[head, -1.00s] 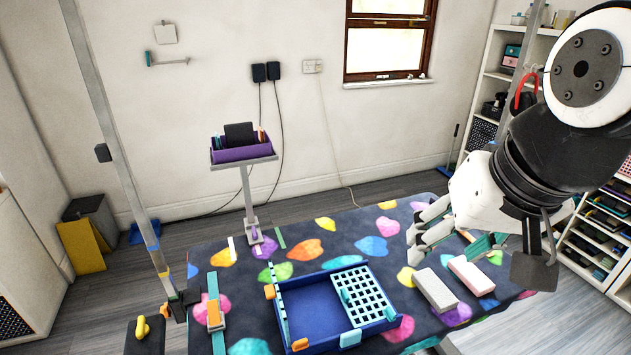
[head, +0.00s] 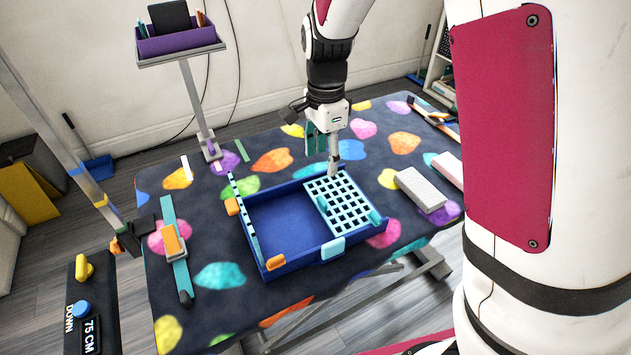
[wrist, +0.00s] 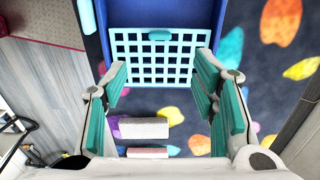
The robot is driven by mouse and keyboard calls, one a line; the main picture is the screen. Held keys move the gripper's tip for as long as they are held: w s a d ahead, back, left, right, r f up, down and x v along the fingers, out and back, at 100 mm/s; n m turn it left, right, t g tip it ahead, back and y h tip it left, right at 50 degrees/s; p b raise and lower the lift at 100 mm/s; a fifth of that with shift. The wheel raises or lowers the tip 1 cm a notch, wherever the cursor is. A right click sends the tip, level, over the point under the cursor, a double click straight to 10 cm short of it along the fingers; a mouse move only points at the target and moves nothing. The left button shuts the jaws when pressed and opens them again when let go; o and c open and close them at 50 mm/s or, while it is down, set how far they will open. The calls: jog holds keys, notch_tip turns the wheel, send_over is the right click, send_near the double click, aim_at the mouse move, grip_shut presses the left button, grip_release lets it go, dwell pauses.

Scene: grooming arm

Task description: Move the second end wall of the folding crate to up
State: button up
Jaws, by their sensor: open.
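The folding crate (head: 284,222) is a dark blue tray on the patterned table. One end wall (head: 244,215), a light-blue lattice, stands upright at its left end. The second end wall (head: 338,203), also a light-blue lattice, lies folded down inside the right end, with a teal tab (head: 375,217) on it. It shows in the wrist view (wrist: 152,60) with its tab toward the top. My gripper (head: 333,170) is over the far edge of this wall, pointing down. In the wrist view my gripper (wrist: 160,72) is open, its fingers either side of the lattice; contact cannot be told.
Two pale blocks (head: 419,189) lie right of the crate. A teal strip with an orange slider (head: 173,243) lies left of it. A post (head: 62,135) rises at the table's left, and a purple caddy (head: 178,38) stands behind.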

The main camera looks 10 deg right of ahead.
aim_at(323, 200)
notch_tip(323, 200, down, 14)
jog(key=shift+b, duration=0.75)
grip_shut()
